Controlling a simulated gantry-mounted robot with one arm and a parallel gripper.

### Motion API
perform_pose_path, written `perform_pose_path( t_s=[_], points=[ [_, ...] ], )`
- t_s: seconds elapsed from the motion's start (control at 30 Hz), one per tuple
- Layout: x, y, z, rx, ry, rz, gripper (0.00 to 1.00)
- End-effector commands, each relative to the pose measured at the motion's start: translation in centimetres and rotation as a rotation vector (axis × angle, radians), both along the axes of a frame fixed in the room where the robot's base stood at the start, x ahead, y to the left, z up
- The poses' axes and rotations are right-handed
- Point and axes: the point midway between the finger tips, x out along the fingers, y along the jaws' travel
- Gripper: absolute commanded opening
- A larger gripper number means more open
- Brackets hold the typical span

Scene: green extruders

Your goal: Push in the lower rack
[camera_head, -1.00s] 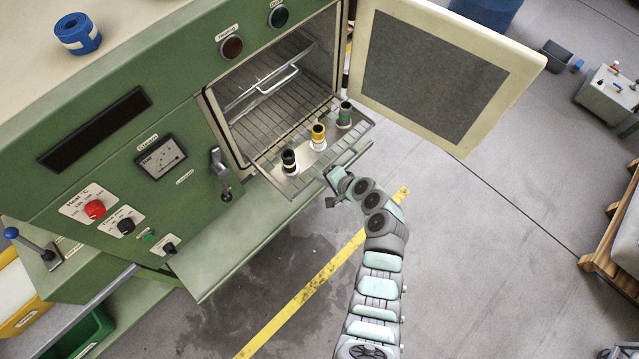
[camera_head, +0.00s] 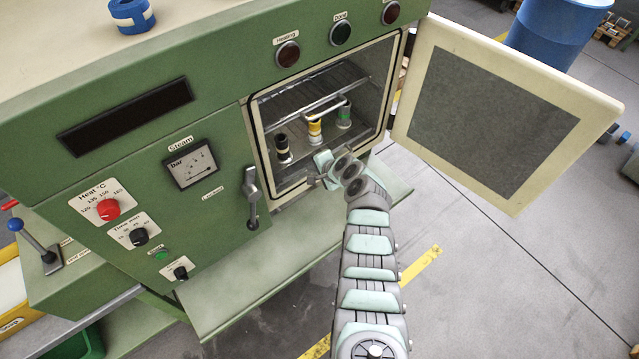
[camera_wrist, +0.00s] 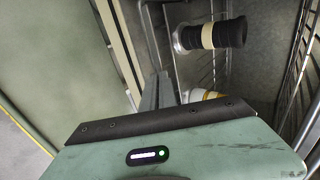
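The lower rack (camera_head: 298,162) is inside the open chamber of the green machine, with its front close to the opening. Three spool-like pieces stand on it: a black one (camera_head: 283,152), a yellow one (camera_head: 314,131) and a green one (camera_head: 344,117). My gripper (camera_head: 316,172) is at the chamber's lower front edge, by the rack's front, and partly covers it. In the wrist view, the black piece (camera_wrist: 222,34) and part of the yellow piece (camera_wrist: 203,95) show beyond my gripper. Its fingers are too small and hidden to tell open from shut.
The upper wire rack (camera_head: 295,97) with a handle sits above. The chamber door (camera_head: 480,115) stands wide open on the right. A latch lever (camera_head: 252,195) sits left of the opening, and a green ledge (camera_head: 270,262) lies below.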

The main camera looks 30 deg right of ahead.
Motion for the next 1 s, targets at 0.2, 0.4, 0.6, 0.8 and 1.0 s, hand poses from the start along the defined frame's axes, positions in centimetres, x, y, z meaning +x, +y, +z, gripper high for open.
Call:
perform_pose_path(
  t_s=[0.2,0.4,0.6,0.8,1.0],
  points=[
    [1.8,0.2,-0.2,-0.004,-0.003,-0.002,0.0],
    [3.0,0.5,-0.4,-0.002,0.001,-0.001,0.0],
    [4.2,0.7,-0.2,-0.001,-0.002,-0.001,0.0],
    [5.0,0.9,-0.1,0.0,0.0,0.0,0.0],
    [5.4,1.0,-0.2,0.0,0.002,-0.001,0.0]
  ],
)
